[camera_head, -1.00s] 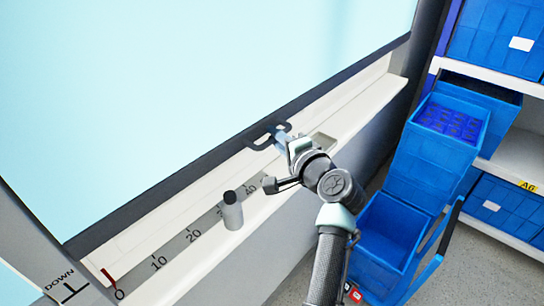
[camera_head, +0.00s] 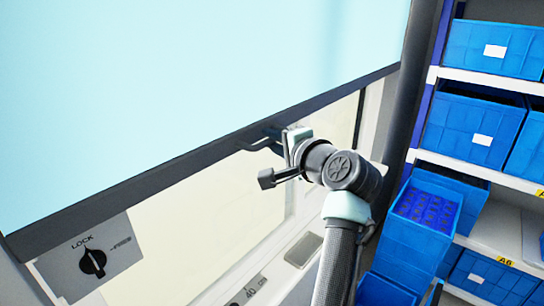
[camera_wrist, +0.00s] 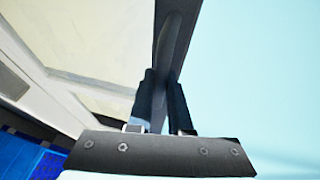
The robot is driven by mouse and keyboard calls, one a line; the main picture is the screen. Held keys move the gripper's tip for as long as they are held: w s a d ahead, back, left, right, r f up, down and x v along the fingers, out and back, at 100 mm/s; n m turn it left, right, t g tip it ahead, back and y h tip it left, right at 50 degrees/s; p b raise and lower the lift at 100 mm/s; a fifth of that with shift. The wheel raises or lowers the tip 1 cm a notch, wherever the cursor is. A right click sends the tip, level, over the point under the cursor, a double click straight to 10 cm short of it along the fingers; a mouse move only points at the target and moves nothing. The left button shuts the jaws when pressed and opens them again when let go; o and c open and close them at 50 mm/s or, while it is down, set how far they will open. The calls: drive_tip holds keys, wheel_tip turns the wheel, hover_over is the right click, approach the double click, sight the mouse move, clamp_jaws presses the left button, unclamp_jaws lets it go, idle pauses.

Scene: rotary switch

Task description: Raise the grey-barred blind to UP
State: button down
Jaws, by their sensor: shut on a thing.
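The light-blue blind (camera_head: 200,90) fills the upper left of the head view, with a dark grey bar (camera_head: 170,179) along its lower edge. The bar hangs above the sill, with a cream gap below it. A dark handle (camera_head: 252,146) sticks out from the bar. My gripper (camera_head: 284,138) is shut on this handle. In the wrist view, the handle (camera_wrist: 176,48) runs between the two dark fingers (camera_wrist: 162,104), with the blind to the right. The fingers hide part of the handle in the head view. No UP mark shows.
A grey plate with a black rotary knob (camera_head: 92,262) stands at the lower left; one label reads LOCK, the other is unclear. Blue bins (camera_head: 470,130) on a shelf stand at the right, beyond my arm.

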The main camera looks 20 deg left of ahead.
wheel_tip(320, 180, up, 16)
drive_tip(key=p, duration=0.7)
drive_tip(key=shift+r, duration=0.15)
drive_tip(key=c, duration=1)
unclamp_jaws()
drive_tip(key=shift+o, duration=0.8)
drive_tip(key=shift+d, duration=0.1)
drive_tip(key=b+v, duration=0.6)
drive_tip(key=v, duration=0.7)
